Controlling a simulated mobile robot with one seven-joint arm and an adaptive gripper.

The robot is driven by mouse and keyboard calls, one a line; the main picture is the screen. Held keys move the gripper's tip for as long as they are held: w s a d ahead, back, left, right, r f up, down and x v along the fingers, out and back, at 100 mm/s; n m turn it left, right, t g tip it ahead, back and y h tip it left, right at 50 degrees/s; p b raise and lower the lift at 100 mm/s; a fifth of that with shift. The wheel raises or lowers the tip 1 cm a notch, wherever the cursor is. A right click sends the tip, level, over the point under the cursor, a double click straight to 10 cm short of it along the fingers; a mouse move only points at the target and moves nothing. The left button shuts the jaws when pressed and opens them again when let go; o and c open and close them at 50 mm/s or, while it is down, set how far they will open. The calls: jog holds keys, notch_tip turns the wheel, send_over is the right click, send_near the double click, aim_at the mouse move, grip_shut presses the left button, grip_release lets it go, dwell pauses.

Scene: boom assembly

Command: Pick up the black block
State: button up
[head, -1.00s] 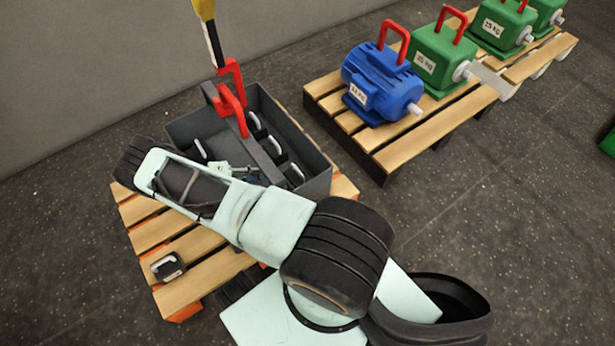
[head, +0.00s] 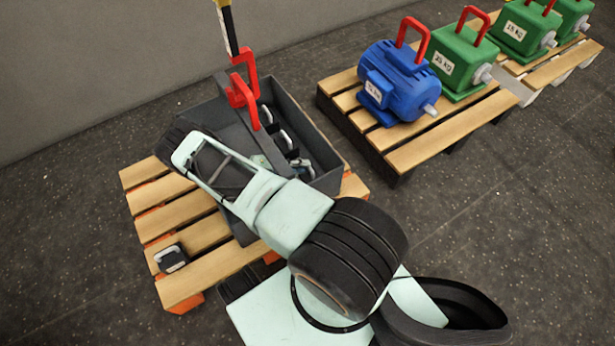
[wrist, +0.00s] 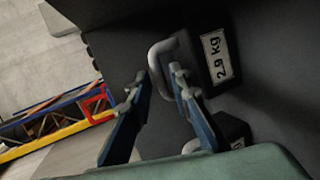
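A black block (wrist: 214,45) with a white "2.9 kg" label and a grey handle (wrist: 157,60) is in the wrist view. My gripper (wrist: 158,76) is open there, its two blue fingers apart, with the handle just beyond and between the fingertips. I cannot tell whether they touch. A second labelled black block (wrist: 232,132) is partly hidden by the right finger. In the head view, several black blocks with pale handles (head: 284,137) sit in the dark grey crate (head: 318,125). My arm hides part of the crate. Another black block (head: 171,259) lies on the near pallet.
The crate stands on a wooden pallet (head: 180,222). A red hook (head: 245,92) hangs over it. A blue motor (head: 395,82) and several green weights (head: 462,62) stand on another pallet at right. Dark floor (head: 500,190) is clear on the right.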

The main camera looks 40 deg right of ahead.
jog(key=shift+s+d+f, duration=0.1)
jog(key=shift+d+f, duration=0.1)
jog(key=shift+d, duration=0.35)
jog(key=shift+c, duration=0.4)
grip_shut()
jog(key=shift+d+r, duration=0.1)
jog(key=shift+r, duration=0.25)
